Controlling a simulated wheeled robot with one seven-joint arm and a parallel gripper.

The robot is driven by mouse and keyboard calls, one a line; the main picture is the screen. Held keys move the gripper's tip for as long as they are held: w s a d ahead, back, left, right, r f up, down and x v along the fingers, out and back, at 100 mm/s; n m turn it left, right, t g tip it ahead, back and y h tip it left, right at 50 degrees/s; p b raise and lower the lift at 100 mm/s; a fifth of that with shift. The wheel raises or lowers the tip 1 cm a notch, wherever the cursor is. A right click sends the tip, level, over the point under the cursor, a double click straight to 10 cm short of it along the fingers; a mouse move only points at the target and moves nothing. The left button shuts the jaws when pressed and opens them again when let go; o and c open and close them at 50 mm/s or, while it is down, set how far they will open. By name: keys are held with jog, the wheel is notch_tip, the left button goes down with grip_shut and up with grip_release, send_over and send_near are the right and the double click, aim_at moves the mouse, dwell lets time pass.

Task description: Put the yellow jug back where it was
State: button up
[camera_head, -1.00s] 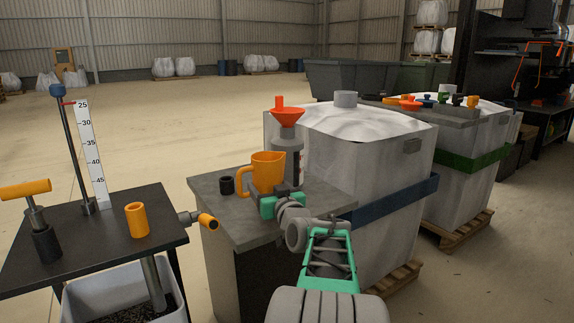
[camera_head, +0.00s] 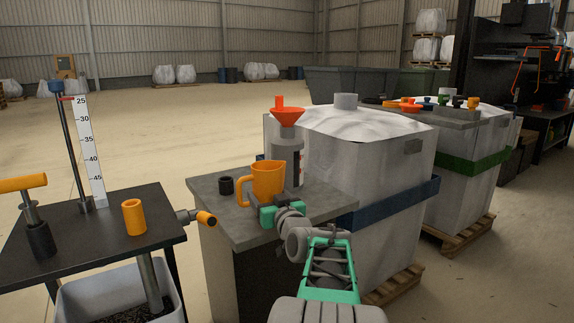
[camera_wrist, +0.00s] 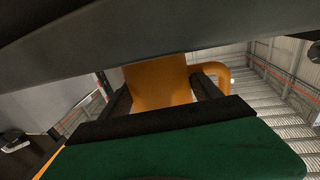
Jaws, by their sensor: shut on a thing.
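The yellow-orange jug (camera_head: 267,178) is upright at the grey bench (camera_head: 210,190), with its handle to the left in the head view. My gripper (camera_head: 268,206) is shut on the jug from the near side. The jug hides the far fingertips. In the wrist view the jug (camera_wrist: 158,84) fills the space between the two dark fingers, with its handle at the right. Whether the jug's base touches the bench top or hangs just above it, I cannot tell.
A large white bag (camera_head: 385,150) rises to the right. A black table (camera_head: 85,240) with orange-handled tools is at left.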

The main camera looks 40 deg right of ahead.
jog(key=shift+f, duration=0.15)
jog(key=o, duration=2.1)
jog(key=shift+f, duration=0.15)
jog(key=shift+s, duration=0.1)
jog(key=p+v, duration=0.1)
jog(key=v, duration=0.6)
jog(key=shift+p, duration=0.3)
jog(key=shift+s+a, duration=0.2)
jog(key=shift+s, duration=0.1)
